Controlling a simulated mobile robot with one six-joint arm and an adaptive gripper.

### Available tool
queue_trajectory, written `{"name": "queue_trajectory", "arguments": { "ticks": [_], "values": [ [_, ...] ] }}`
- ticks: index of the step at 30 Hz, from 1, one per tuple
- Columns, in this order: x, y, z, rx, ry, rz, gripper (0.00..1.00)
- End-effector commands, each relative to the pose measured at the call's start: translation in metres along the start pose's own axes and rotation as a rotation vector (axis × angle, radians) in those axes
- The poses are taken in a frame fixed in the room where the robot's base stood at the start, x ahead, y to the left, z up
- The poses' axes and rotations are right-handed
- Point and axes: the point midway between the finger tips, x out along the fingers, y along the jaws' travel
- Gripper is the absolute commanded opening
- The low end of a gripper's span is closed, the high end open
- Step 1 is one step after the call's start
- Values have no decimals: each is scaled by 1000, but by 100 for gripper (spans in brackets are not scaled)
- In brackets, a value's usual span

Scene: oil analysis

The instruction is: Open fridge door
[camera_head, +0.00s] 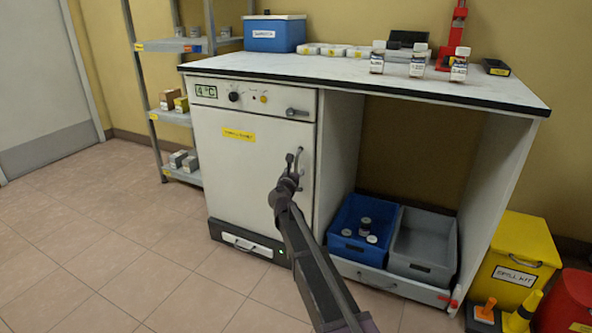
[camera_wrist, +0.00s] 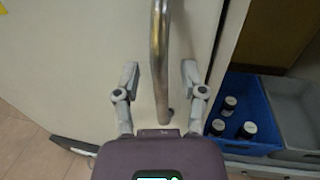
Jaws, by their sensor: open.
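The fridge (camera_head: 240,165) is a white cabinet under the left part of the bench, with a 4 °C display above its door. The door looks closed. Its vertical metal handle (camera_head: 299,163) is at the door's right side. My gripper (camera_head: 288,180) is at the handle in the head view. In the wrist view the handle bar (camera_wrist: 159,60) runs upright between the two open fingers (camera_wrist: 160,85), with a gap on each side. Neither finger visibly touches it. My arm hides the lower right of the door in the head view.
Right of the fridge, under the bench, stand a blue bin (camera_head: 358,225) with several jars and a grey bin (camera_head: 425,240). A yellow spill kit bin (camera_head: 515,258) and a red bin (camera_head: 570,300) are at the right. The floor (camera_head: 110,255) before and left of the fridge is clear.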

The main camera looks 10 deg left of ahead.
Motion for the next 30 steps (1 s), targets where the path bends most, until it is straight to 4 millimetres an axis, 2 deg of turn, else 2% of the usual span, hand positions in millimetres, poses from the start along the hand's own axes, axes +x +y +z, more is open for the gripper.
{"name": "queue_trajectory", "arguments": {
  "ticks": [11,14,17,30],
  "values": [
    [4,0,0,0,0,0,54],
    [3,0,0,0,0,0,30],
    [3,0,0,0,0,0,0],
    [-1,-1,0,0,0,-14,0]
  ]
}}
